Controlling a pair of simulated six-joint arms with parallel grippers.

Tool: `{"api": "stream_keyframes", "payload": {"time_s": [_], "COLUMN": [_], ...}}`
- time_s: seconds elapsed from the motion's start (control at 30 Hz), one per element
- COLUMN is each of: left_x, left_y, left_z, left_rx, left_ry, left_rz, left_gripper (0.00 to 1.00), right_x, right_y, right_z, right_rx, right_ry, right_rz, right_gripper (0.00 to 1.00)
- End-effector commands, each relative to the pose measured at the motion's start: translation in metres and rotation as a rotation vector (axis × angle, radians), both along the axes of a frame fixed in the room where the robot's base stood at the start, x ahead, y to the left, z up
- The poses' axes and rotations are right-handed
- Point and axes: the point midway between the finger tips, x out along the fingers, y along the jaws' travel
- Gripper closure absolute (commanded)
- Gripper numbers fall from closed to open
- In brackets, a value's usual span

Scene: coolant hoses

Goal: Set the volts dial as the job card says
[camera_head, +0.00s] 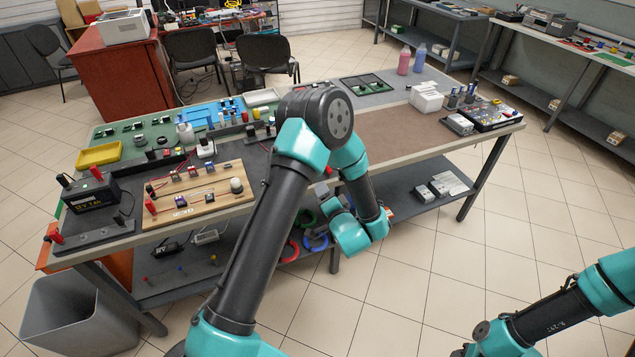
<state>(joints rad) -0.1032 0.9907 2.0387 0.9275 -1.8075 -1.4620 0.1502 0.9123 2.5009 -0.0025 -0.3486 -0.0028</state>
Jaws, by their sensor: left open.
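I cannot make out a volts dial or a readable job card for certain. A wooden board (190,208) at the front left of the bench carries small coloured parts and a round pale knob (236,185); I cannot tell whether that is the dial. My left arm crosses the middle of the view and bends down over the bench's front edge. My left gripper (321,190) is small and partly hidden behind my own arm. It is open, near the bench's front edge and to the right of the board, apart from it. My right gripper is out of view; only its arm shows at lower right.
A black battery (91,194) stands left of the board. A yellow tray (99,155) and a green mat with small parts lie behind. A brown mat (405,132) is bare. A white box (426,98) and bottles stand at right. A grey bin (72,315) is below.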

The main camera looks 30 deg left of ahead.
Motion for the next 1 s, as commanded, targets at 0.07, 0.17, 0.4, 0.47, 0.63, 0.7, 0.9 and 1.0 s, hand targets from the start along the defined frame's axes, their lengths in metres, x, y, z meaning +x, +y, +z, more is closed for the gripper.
{"api": "stream_keyframes", "payload": {"time_s": [0.07, 0.17, 0.4, 0.47, 0.63, 0.7, 0.9, 1.0], "left_x": [-0.007, -0.014, -0.018, -0.018, -0.018, -0.018, -0.016, -0.014], "left_y": [-0.010, -0.018, -0.022, -0.022, -0.022, -0.022, -0.019, -0.016], "left_z": [-0.001, -0.001, -0.001, -0.001, -0.001, -0.001, -0.008, -0.023], "left_rx": [0.001, 0.000, 0.000, 0.000, 0.000, 0.000, -0.049, -0.147], "left_ry": [0.001, 0.001, 0.001, 0.001, 0.001, 0.000, 0.000, 0.000], "left_rz": [-0.002, -0.001, 0.001, 0.001, 0.001, 0.001, -0.029, -0.085], "left_gripper": [0.52, 0.52, 0.52, 0.52, 0.52, 0.52, 0.52, 0.52], "right_x": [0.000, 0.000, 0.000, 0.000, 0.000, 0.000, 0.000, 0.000], "right_y": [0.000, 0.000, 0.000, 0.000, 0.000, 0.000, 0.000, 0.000], "right_z": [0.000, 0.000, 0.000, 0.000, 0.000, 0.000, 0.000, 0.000], "right_rx": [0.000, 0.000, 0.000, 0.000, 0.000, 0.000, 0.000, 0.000], "right_ry": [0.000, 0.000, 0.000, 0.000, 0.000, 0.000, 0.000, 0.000], "right_rz": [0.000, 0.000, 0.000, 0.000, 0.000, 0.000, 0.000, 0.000], "right_gripper": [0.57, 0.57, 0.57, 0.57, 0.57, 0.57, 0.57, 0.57]}}
